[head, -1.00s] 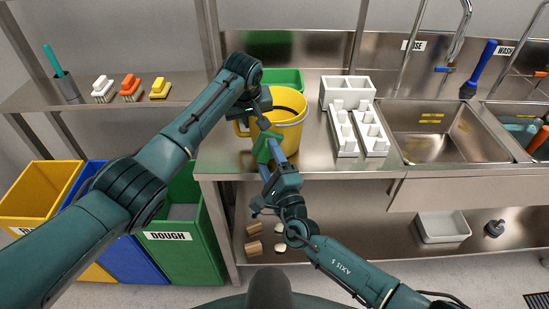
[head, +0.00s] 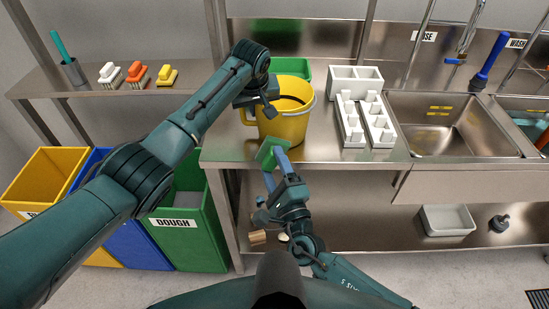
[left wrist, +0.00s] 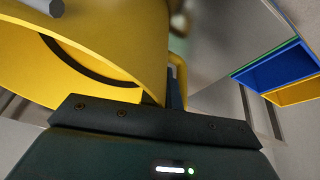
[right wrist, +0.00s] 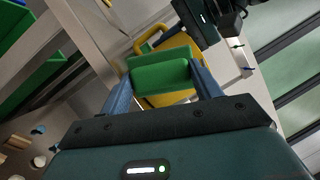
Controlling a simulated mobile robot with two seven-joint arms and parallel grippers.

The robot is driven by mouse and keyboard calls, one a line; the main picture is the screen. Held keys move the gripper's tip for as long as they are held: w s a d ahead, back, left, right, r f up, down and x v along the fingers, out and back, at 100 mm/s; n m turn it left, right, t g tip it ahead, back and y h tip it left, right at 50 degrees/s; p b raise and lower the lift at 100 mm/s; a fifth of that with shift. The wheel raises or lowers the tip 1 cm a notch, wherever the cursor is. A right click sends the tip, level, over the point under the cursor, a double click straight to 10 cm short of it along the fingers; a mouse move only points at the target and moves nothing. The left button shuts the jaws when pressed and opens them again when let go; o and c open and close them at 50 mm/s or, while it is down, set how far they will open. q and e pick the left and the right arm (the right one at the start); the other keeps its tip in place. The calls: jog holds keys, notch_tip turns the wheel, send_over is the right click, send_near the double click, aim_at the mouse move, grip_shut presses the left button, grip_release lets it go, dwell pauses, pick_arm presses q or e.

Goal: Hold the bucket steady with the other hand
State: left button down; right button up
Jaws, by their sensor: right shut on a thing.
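The yellow bucket (head: 288,125) stands upright on the steel counter, its handle at its left side. My left gripper (head: 264,107) is at the bucket's left rim. In the left wrist view the yellow wall (left wrist: 130,45) fills the upper left, and a dark blue finger shows beside its outside. I cannot tell whether the jaws grip the rim. My right gripper (head: 277,160) is shut on a green block (head: 268,152), in front of the bucket near the counter's front edge. In the right wrist view the green block (right wrist: 160,76) sits between two blue fingers and hides part of the bucket.
A green tray (head: 292,68) is behind the bucket. White compartment holders (head: 352,128) stand to its right, then the sink (head: 437,130). A shelf with brushes (head: 137,72) is at the left. The yellow, blue and green bins (head: 187,240) stand below it.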

jog(key=shift+s, duration=0.65)
jog(key=shift+r, duration=1.95)
pick_arm(q)
jog(key=c, duration=1.6)
grip_release()
jog(key=shift+o, duration=0.2)
